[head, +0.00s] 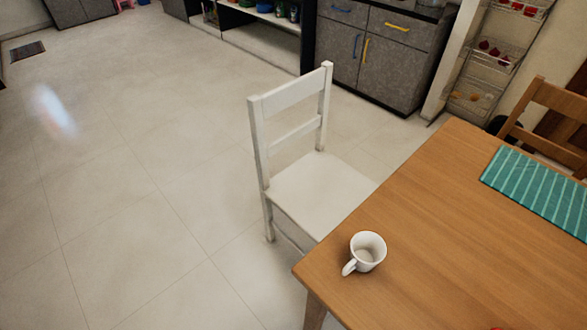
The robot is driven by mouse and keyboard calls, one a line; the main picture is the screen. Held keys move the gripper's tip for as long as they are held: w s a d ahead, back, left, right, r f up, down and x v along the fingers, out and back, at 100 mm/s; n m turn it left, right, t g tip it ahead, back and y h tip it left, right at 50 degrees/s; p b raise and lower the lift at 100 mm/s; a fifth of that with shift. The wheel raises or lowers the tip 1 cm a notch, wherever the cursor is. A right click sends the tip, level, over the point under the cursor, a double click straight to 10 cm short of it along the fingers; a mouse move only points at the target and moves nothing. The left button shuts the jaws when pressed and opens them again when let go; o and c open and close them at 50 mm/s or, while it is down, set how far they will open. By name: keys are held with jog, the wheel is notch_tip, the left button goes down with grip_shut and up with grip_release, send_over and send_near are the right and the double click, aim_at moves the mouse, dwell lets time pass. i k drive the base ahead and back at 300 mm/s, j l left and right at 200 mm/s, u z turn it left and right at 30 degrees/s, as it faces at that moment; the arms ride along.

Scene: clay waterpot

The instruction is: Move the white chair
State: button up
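The white chair (318,193) stands upright on the tiled floor near the middle of the head view. Its slatted backrest (293,92) is on the left and far side. Its seat reaches toward the left edge of the wooden table (440,215), which hides part of the seat's right end and the legs below. My gripper is not in view.
A white mug (367,251) stands near the table's corner, and a green striped cloth (540,190) lies at its right. A wooden chair (560,115) is behind the table. Grey cabinets (375,60) and a wire rack line the back. Floor at left is clear.

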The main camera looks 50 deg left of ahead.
aim_at(318, 192)
jog(key=j, duration=0.55)
jog(key=i+j, duration=0.1)
jog(key=j, duration=0.5)
jog(key=i+j+u, duration=0.1)
jog(key=j, duration=1.05)
jog(key=i+j, duration=0.15)
jog(key=j, duration=0.3)
jog(key=i+j+u, duration=0.1)
jog(key=j, duration=0.3)
jog(key=i+j, duration=0.25)
jog(key=j, duration=0.2)
jog(key=i+j+u, duration=0.1)
jog(key=j, duration=0.3)
jog(key=i+j, duration=0.3)
jog(key=i+j+u, duration=0.1)
jog(key=j, duration=0.4)
jog(key=i+j, duration=0.5)
jog(key=i, duration=0.15)
